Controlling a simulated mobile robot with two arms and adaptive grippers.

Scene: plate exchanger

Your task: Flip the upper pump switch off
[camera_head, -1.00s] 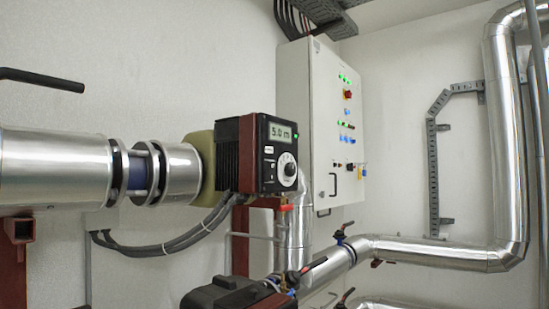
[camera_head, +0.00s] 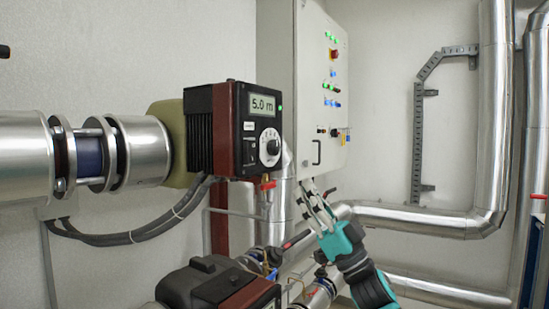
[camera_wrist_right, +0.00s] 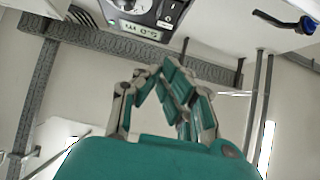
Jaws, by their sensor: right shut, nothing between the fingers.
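The upper pump (camera_head: 240,132) has a dark red and black control box with a lit display reading 5.0 m and a round white dial. Its small dark switch (camera_head: 249,150) sits left of the dial, below a white label; its position is too small to tell. In the right wrist view the pump face (camera_wrist_right: 150,14) shows upside down at the top edge, with the switch (camera_wrist_right: 175,10) beside the dial. My right gripper (camera_head: 312,192) is teal with grey fingers, shut and empty. It is below and right of the pump box, apart from it. My left gripper is not in view.
A lower pump (camera_head: 215,285) sits below, at the bottom edge. A white control cabinet (camera_head: 322,100) with coloured lights stands behind the upper pump. Silver pipes (camera_head: 420,218) run behind my right arm. A red-handled valve (camera_head: 266,184) hangs under the pump box.

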